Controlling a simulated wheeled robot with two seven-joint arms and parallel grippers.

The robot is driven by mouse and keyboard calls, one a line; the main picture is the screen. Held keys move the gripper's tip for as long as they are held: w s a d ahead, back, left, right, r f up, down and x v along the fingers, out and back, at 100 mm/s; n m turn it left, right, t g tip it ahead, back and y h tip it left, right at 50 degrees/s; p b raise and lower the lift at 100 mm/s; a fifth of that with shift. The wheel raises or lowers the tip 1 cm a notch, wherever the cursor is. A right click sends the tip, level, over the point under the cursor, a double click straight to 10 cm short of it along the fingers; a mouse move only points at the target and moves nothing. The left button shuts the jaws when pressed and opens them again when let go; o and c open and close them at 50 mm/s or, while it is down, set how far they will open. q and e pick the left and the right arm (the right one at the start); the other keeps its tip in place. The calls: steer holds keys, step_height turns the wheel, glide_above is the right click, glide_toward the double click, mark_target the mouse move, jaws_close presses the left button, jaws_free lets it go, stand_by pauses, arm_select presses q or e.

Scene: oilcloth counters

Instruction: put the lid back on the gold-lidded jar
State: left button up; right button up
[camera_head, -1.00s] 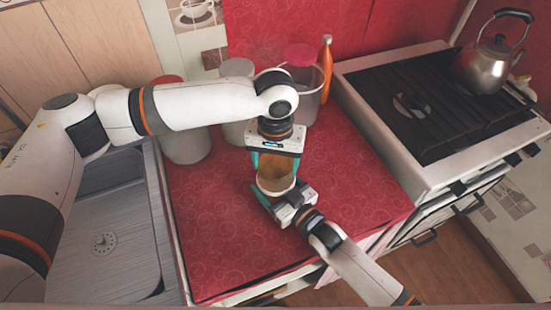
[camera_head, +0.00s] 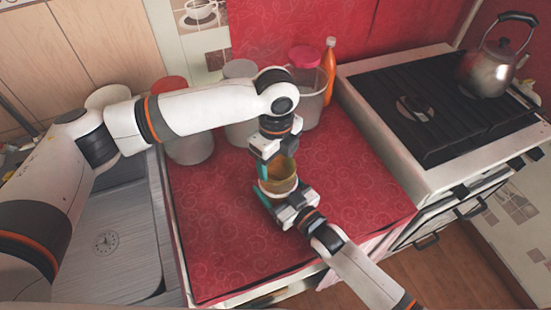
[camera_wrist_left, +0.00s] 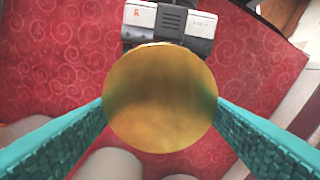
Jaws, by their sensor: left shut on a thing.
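The gold-lidded jar (camera_head: 279,186) stands on the red counter in the head view, amber with a pale band, partly covered by my grippers. Its round gold lid (camera_wrist_left: 160,98) fills the middle of the left wrist view, between the teal fingers. My left gripper (camera_head: 272,170) points down over the jar and is shut on the lid. I cannot tell whether the lid rests on the jar's rim. My right gripper (camera_head: 272,196) is low at the jar's front side, one teal finger along the jar's left. Its other finger is hidden, so its grip is unclear.
A stove (camera_head: 435,110) with a kettle (camera_head: 490,68) is right, a sink (camera_head: 110,240) left. The front-left red counter (camera_head: 225,245) is clear.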

arm_select(q)
steer(key=m, duration=0.3)
steer(key=shift+w, duration=0.1)
steer(key=o, duration=1)
step_height(320, 180, up, 12)
arm_select(e)
steer(key=o, duration=1.9)
steer(key=shift+s+d, duration=0.1)
